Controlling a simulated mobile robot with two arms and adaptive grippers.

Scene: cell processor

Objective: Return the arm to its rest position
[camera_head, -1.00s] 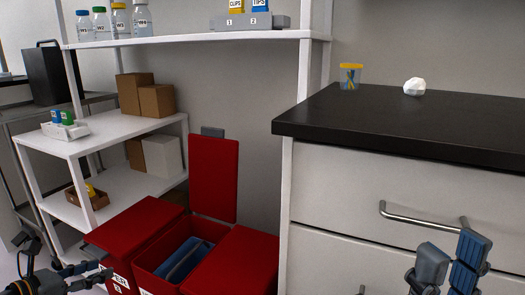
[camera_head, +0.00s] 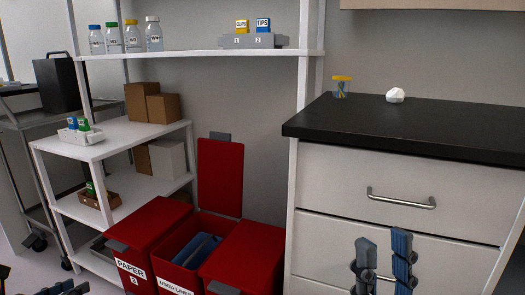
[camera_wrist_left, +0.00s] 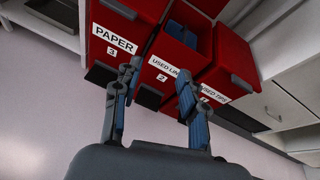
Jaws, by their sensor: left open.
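My left gripper (camera_head: 65,288) shows only as dark finger parts at the bottom left edge of the head view. In the left wrist view my left gripper (camera_wrist_left: 158,90) has its two blue-padded fingers spread, with nothing between them. It points toward the fronts of the red bins, and I cannot tell the distance. My right gripper (camera_head: 384,260) stands in front of the white drawers, fingers up and apart, with nothing between them. Most of both arms is out of view.
The red PAPER bin (camera_head: 146,240) and USED TIPS bin (camera_head: 252,252) flank the middle bin, whose lid (camera_head: 220,176) is raised, with a blue item (camera_head: 204,250) inside. A white shelf (camera_head: 115,140) stands left. A black counter (camera_head: 430,130) with drawers stands right. Pale floor (camera_wrist_left: 50,110) is open before the bins.

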